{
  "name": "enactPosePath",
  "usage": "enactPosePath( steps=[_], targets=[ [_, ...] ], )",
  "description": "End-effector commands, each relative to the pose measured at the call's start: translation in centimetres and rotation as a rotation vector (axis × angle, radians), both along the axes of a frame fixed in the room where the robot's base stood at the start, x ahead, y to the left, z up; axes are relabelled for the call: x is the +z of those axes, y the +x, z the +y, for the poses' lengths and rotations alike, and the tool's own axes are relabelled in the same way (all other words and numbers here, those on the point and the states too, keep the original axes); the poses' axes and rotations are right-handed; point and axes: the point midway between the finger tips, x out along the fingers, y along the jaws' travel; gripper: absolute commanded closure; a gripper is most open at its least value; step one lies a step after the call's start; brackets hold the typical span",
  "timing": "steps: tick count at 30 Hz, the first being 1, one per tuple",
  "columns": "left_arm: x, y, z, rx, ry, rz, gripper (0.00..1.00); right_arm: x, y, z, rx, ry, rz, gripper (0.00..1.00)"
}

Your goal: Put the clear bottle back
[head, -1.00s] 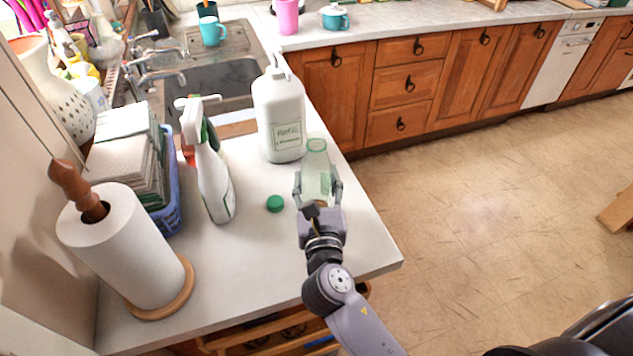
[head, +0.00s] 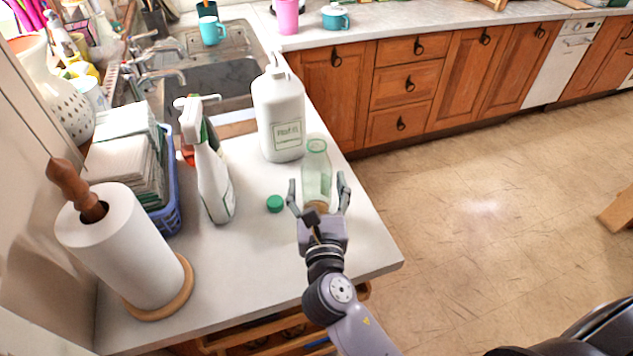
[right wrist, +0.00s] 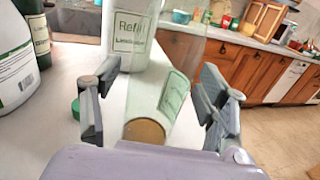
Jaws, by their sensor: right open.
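The clear bottle (head: 317,168), pale green and see-through, stands on the white counter near its right edge. It has an open top and a brownish bottom part. In the right wrist view the clear bottle (right wrist: 176,85) shows a green label and stands between the spread fingers. My right gripper (head: 319,185) is open, its fingers apart on either side of the bottle's near part; it also shows in the right wrist view (right wrist: 155,100). A green cap (head: 275,203) lies on the counter to the left. My left gripper is not in view.
A white refill bottle (head: 279,115) stands just behind the clear bottle. A spray bottle (head: 212,175), a blue basket (head: 175,205) and a paper towel roll (head: 122,245) stand to the left. The counter's front (head: 245,270) is clear.

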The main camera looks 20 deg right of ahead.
Motion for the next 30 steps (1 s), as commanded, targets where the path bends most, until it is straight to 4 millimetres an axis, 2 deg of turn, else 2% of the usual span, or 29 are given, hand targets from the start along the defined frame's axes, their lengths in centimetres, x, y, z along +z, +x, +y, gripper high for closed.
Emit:
enactPosePath(
  steps=[9, 15, 20, 30],
  targets=[
    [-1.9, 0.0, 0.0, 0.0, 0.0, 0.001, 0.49, -0.4, -6.8, 1.6, 0.001, 0.002, 0.003, 0.32],
    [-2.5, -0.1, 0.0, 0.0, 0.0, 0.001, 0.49, -0.2, -9.5, 2.2, 0.0, -0.001, 0.001, 0.32],
    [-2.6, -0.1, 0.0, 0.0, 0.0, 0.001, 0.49, 0.0, -10.2, 2.3, -0.001, 0.001, -0.001, 0.32],
    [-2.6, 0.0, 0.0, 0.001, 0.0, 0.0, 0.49, 0.1, -10.2, 2.3, 0.0, 0.0, -0.001, 0.32]
  ],
)
